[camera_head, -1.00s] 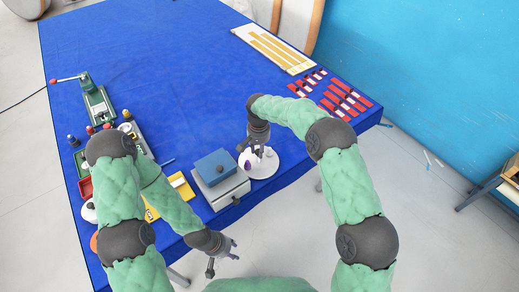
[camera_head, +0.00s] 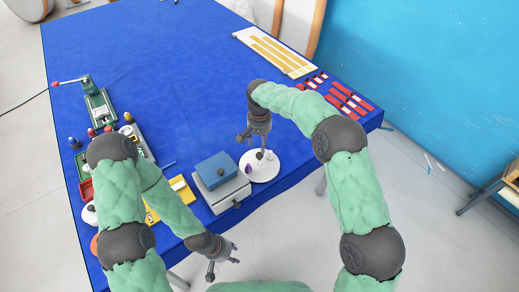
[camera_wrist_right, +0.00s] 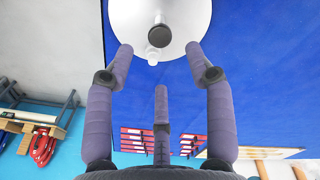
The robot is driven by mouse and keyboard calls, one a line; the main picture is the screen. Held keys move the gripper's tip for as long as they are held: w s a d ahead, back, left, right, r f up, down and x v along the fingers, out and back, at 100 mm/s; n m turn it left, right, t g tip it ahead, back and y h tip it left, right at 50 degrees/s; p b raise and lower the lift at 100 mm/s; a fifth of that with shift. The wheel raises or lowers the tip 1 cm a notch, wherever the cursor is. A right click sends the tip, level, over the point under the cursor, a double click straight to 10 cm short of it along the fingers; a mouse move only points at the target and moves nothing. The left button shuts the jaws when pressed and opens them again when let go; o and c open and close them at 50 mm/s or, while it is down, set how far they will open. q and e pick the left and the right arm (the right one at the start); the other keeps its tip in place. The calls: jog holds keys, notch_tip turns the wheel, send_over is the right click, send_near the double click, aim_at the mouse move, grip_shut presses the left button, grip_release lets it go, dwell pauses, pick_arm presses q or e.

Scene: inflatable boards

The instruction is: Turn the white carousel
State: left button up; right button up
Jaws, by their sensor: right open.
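The white carousel (camera_head: 268,174) is a round white disc near the front edge of the blue table. A small purple item (camera_head: 248,168) and a pale upright piece stand on it. My left gripper (camera_head: 223,266) hangs beyond the table's front edge, fingers apart, empty.
Red blocks (camera_head: 345,100) and a board with yellow strips (camera_head: 273,52) lie at the right. A green press (camera_head: 98,104) stands at the left. The table's middle is clear.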

notch_tip(320, 180, up, 5)
jog(key=shift+r, duration=0.1)
dwell(0.7)
